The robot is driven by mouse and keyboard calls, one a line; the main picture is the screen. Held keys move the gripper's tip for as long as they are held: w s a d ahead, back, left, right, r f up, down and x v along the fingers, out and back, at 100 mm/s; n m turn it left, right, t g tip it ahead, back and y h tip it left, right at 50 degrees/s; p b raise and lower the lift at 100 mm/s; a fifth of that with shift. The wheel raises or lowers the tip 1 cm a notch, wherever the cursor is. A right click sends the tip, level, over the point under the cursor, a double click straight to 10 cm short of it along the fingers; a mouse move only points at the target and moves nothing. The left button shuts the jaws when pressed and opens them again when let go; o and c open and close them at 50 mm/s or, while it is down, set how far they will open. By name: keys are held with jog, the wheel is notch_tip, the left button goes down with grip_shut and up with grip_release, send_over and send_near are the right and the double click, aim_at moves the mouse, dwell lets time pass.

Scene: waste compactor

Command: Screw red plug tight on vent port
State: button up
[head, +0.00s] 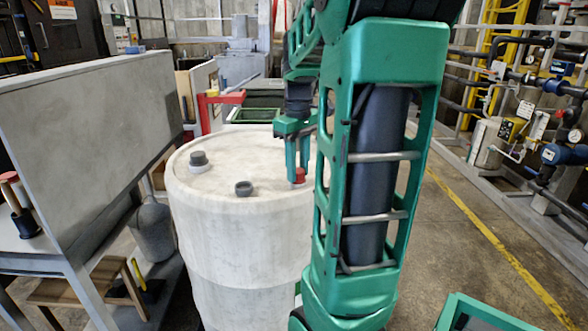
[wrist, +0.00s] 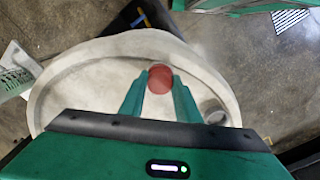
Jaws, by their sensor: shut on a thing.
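The red plug (head: 299,176) is between the fingertips of my gripper (head: 298,170), over the right part of the white drum's top (head: 222,177). In the wrist view the round red plug (wrist: 160,79) sits at the tips of my gripper (wrist: 160,83), which is shut on it. Whether its underside touches the drum top is hidden. A short grey open ring, which looks like the vent port (head: 243,188), stands on the drum to the left of the plug and apart from it. A grey ring also shows right of the fingers in the wrist view (wrist: 214,111).
A taller grey capped fitting (head: 198,160) stands on the drum's left side. A red bracket (head: 218,98) is behind the drum. A grey panel on a bench (head: 90,110) is close on the left.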

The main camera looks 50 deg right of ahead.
jog(key=m, duration=0.5)
dwell(0.4)
jog(key=m, duration=0.5)
jog(key=shift+f, duration=0.1)
jog(key=shift+m, duration=0.3)
jog(key=m, duration=0.4)
jog(key=shift+m, duration=0.4)
jog(key=m, duration=0.5)
